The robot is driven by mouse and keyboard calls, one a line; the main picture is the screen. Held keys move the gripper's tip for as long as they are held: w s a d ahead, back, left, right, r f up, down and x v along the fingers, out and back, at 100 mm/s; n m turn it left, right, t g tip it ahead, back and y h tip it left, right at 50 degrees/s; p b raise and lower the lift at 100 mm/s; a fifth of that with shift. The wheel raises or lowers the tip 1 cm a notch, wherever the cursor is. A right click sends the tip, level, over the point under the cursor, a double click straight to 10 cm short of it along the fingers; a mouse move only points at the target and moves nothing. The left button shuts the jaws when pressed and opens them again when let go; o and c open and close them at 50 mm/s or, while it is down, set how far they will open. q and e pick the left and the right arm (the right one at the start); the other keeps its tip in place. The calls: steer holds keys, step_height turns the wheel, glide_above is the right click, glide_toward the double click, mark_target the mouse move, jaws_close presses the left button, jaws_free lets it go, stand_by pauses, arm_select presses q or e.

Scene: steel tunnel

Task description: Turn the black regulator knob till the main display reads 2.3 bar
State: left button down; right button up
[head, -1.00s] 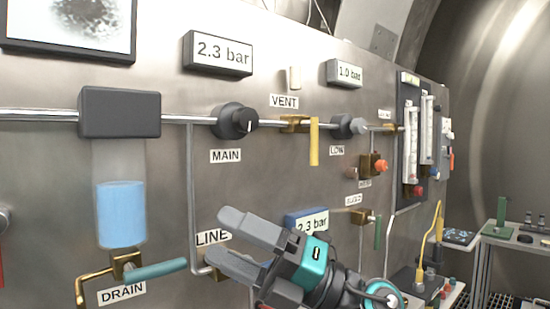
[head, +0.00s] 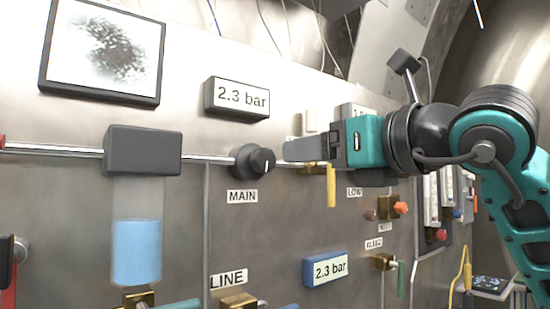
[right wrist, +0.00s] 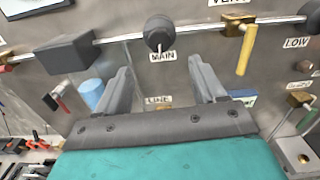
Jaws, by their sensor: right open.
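The black regulator knob (head: 262,161) sits on the steel pipe above the MAIN label (head: 242,196), with a white mark on its face. The main display (head: 238,98) above it reads 2.3 bar. My right gripper (head: 290,150) is to the right of the knob in the head view, apart from it. In the right wrist view the knob (right wrist: 159,33) lies beyond the fingertips, and the right gripper (right wrist: 160,75) is open with nothing between its fingers. My left gripper is not in view.
A yellow-handled valve (head: 331,185) is just below my right gripper. A dark block (head: 143,150) with a blue liquid column (head: 137,250) is left of the knob. A blue-framed display (head: 325,269) reading 2.3 bar is lower down. The panel below the knob is fairly clear.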

mark_target(267, 159)
steer(key=p+x, duration=0.1)
steer(key=x, duration=0.8)
steer(key=shift+w+a+p, duration=0.25)
steer(key=shift+p, duration=0.05)
steer(key=shift+w+a, duration=0.35)
steer(key=shift+w, duration=0.1)
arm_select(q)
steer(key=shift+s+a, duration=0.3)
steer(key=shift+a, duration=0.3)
arm_select(e)
steer(key=shift+c, duration=0.4)
